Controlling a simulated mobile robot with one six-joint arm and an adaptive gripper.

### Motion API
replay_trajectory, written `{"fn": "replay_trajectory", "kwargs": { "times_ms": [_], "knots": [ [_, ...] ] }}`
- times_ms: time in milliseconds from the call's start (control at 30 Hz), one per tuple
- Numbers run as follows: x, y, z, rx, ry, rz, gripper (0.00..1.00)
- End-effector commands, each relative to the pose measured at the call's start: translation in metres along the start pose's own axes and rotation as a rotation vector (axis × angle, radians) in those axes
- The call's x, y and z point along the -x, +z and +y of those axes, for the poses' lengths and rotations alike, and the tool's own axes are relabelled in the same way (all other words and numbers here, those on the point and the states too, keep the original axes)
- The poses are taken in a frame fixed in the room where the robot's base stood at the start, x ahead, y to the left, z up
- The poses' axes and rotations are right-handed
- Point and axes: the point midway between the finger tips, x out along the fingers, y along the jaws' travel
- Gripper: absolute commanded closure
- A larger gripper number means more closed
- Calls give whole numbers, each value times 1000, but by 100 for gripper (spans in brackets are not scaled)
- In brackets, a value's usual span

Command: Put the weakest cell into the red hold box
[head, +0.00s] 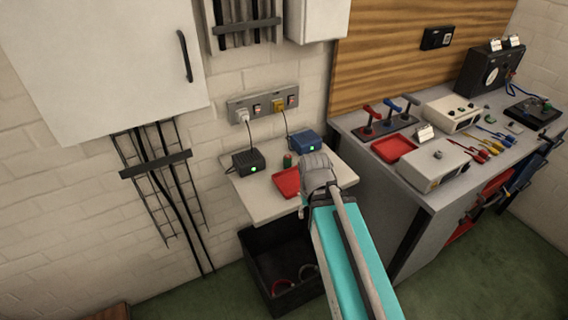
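My gripper (318,171) is over the small wall shelf, seen from behind. Its fingers are hidden, so I cannot tell whether they are open or hold anything. A small dark green and reddish cylinder (287,161), possibly a cell, shows just left of my gripper; I cannot tell whether they touch. A shallow red tray (286,183) lies on the shelf, partly hidden by my gripper. Another red tray (394,149) is on the bench at right. I cannot tell which is the red hold box. No cell's strength can be read here.
On the shelf (258,208) are a black box (249,162) and a blue box (304,141), each with a green light and a cord. A black bin (268,265) is below. The bench holds levers (390,113), instruments (435,164) and coloured leads. A cabinet (100,60) hangs at left.

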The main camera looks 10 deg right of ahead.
Motion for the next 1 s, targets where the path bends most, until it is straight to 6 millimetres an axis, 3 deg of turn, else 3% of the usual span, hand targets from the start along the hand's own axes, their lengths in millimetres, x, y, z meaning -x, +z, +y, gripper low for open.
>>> {"fn": "replay_trajectory", "kwargs": {
  "times_ms": [300, 333, 500, 567, 767, 1000],
  "knots": [
    [0, 0, 0, 0, 0, 0, 43],
    [0, 0, 0, 0, 0, 0, 41],
    [4, -9, 0, 3, -1, 7, 12],
    [7, -18, 0, 7, -2, 16, 12],
    [29, -80, -1, 38, -10, 73, 12],
    [65, -184, 2, 83, -17, 179, 12]
  ]
}}
